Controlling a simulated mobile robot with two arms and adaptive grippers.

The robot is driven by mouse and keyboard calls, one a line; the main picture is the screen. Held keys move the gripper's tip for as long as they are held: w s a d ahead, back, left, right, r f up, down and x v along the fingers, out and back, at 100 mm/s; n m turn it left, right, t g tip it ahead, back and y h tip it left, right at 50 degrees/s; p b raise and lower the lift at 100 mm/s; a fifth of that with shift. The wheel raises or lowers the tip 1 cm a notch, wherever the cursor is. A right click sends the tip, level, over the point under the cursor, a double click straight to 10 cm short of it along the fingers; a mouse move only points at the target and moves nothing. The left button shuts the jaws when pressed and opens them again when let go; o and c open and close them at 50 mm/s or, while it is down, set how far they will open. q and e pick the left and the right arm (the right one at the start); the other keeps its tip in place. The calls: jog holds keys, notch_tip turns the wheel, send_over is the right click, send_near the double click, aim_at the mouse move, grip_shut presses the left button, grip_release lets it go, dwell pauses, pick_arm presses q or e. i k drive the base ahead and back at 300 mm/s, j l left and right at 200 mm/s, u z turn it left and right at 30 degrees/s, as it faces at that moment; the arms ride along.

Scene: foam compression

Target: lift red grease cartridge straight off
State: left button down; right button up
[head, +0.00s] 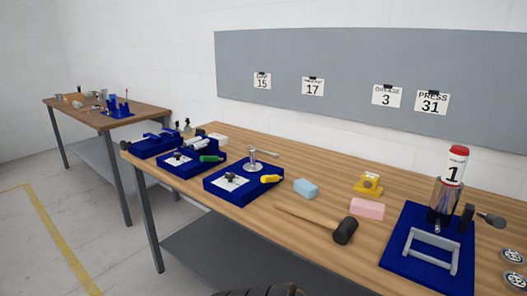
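The red grease cartridge (455,168) stands upright at the right of the workbench. It has a red top and a white label with a 1. Its lower end meets a shiny metal cylinder (444,198), and whether it sits in it or on it is unclear. The cylinder stands at the back of a blue base (396,254) with a grey frame (433,248). Neither gripper shows clearly; only a dark ribbed part, probably mine, shows at the bottom edge.
A dark-ended lever (491,219) sticks out right of the cylinder. A mallet (343,231), pink block (367,208), blue block (305,188) and yellow item (368,184) lie to the left. Blue fixtures (235,194) stand farther left. A second table (148,112) is behind.

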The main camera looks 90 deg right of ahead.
aim_at(458, 156)
jog(key=z, duration=4)
